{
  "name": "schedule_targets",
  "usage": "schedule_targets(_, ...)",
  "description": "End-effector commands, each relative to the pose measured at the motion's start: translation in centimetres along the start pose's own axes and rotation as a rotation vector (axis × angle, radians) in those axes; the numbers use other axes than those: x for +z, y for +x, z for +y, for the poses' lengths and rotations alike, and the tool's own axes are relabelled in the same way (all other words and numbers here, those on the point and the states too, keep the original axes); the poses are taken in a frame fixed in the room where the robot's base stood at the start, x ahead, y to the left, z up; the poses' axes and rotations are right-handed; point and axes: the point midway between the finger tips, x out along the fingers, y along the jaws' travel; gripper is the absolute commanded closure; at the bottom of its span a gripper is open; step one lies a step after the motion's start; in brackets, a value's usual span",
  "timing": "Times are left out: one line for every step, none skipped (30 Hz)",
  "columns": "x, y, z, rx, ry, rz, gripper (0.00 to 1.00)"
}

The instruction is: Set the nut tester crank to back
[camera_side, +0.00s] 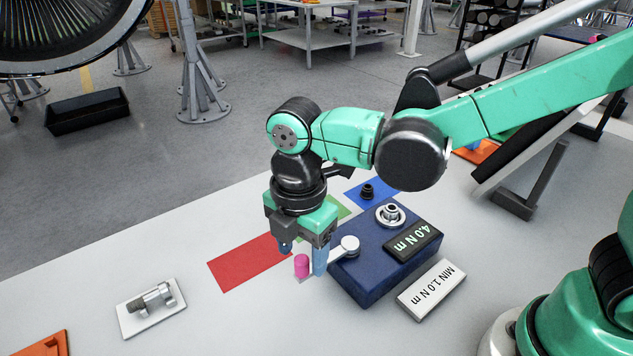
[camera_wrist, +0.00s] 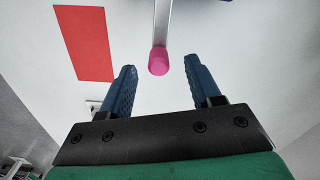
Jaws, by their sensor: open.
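The nut tester (camera_side: 362,265) is a dark blue box on the white table, with a display reading 4.0 N m (camera_side: 412,243). Its crank (camera_side: 345,248) is a light metal arm reaching out past the box's left side, with a pink knob (camera_side: 302,265) at its end. In the wrist view the pink knob (camera_wrist: 158,61) lies ahead of and between the fingertips, with the crank arm (camera_wrist: 162,22) running up from it. My gripper (camera_side: 303,258) is open at the knob; the fingers (camera_wrist: 160,75) show a gap on both sides and do not visibly touch it.
A sign reading MIN 1.0 N m (camera_side: 432,289) lies in front of the tester. A metal ring fitting (camera_side: 390,214) sits on top of the box. Red (camera_side: 245,264) and blue (camera_side: 381,187) patches mark the table. A white plate with a metal fitting (camera_side: 151,309) lies at left.

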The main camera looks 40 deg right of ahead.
Motion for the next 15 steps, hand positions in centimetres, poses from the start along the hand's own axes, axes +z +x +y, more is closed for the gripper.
schedule_targets(0.0, -0.7, -0.1, 0.0, 0.0, 0.0, 0.43)
schedule_targets(0.0, -1.1, -0.1, 0.0, 0.0, 0.0, 0.43)
schedule_targets(0.0, -1.6, 0.0, -0.001, 0.0, 0.0, 0.43)
schedule_targets(0.0, -2.0, 0.0, -0.001, -0.001, 0.0, 0.43)
schedule_targets(0.0, -2.3, 0.0, -0.001, -0.001, 0.0, 0.43)
schedule_targets(0.0, -2.7, 0.0, -0.001, -0.001, 0.0, 0.43)
schedule_targets(0.0, -2.9, -0.1, -0.001, -0.001, 0.0, 0.43)
schedule_targets(0.0, -3.1, -0.1, -0.001, -0.001, 0.0, 0.43)
schedule_targets(0.0, -3.3, -0.1, -0.001, -0.001, 0.0, 0.43)
schedule_targets(0.0, -3.4, -0.1, -0.001, -0.001, 0.0, 0.43)
schedule_targets(0.0, -3.5, -0.1, -0.001, -0.001, 0.0, 0.43)
schedule_targets(0.0, -3.5, -0.1, -0.001, -0.001, 0.0, 0.43)
schedule_targets(0.0, -3.6, -0.1, -0.001, -0.001, 0.0, 0.43)
schedule_targets(0.0, -3.6, -0.1, -0.001, -0.001, 0.0, 0.43)
schedule_targets(0.0, -3.6, -0.1, -0.001, -0.001, 0.0, 0.43)
